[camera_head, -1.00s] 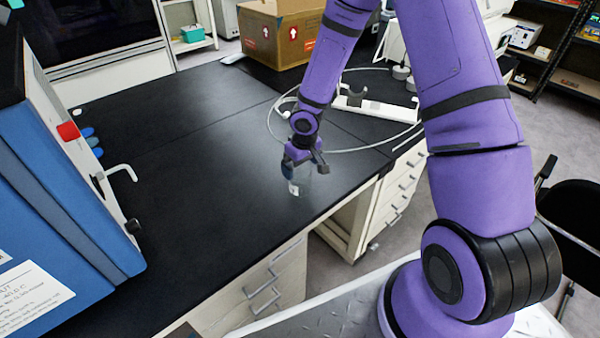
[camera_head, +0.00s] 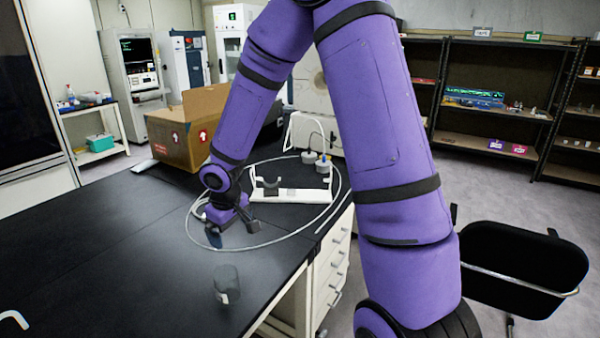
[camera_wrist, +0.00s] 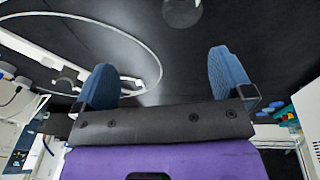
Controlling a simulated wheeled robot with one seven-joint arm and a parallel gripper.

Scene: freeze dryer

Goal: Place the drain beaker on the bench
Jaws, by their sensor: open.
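The drain beaker (camera_head: 227,284) is a small clear glass vessel standing on the black bench top (camera_head: 130,262), near its front edge. It also shows at the top edge of the wrist view (camera_wrist: 182,12), partly cut off. My gripper (camera_head: 232,232) is open and empty, above the bench and behind the beaker, apart from it. In the wrist view its two blue fingertips (camera_wrist: 165,80) are spread wide with nothing between them.
A thin pale hose (camera_head: 262,243) loops on the bench around a white holder (camera_head: 292,195). A cardboard box (camera_head: 172,145) stands further back. A black chair (camera_head: 525,262) is at the right. The bench left of the beaker is clear.

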